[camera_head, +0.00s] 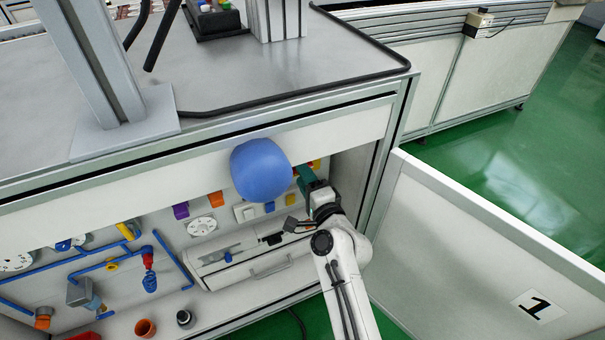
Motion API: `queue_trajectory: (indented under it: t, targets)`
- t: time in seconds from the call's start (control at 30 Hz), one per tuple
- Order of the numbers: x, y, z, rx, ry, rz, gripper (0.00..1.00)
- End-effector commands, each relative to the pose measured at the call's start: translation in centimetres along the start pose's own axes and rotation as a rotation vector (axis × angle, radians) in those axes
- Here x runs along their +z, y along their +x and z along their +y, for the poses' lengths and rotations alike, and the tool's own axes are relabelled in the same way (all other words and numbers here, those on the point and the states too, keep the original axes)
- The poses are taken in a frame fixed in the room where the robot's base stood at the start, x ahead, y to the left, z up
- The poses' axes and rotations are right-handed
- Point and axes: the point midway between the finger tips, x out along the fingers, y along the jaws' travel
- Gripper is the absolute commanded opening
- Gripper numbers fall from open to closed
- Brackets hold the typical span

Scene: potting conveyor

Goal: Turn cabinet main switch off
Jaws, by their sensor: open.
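The cabinet (352,112) stands open below the grey worktop, with its inner panel showing. A small red and yellow part (317,164), possibly the main switch, shows just behind and right of the gripper. Most of it is hidden, so its position and any contact cannot be told.
A large blue rounded body (261,170) blocks part of the panel left of my gripper. The open white door (470,250), marked 1, stands to the right of my arm. Blue pipes (175,262), a dial (201,227) and a white drawer-like box (255,268) lie left. Green floor is clear at right.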

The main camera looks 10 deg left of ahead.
Motion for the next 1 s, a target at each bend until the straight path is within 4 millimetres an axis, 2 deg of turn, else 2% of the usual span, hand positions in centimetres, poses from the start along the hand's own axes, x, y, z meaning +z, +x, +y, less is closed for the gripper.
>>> queue_trajectory:
  t: [0.3,0.5,0.7,1.0]
  targets:
    - [0.0,-5.8,0.0,0.003,0.001,0.000,0.43]
    - [0.0,-8.4,0.0,0.002,-0.001,0.000,0.43]
    - [0.1,-9.4,0.0,0.001,0.000,-0.002,0.43]
    - [0.1,-9.4,0.0,0.002,0.000,-0.001,0.43]
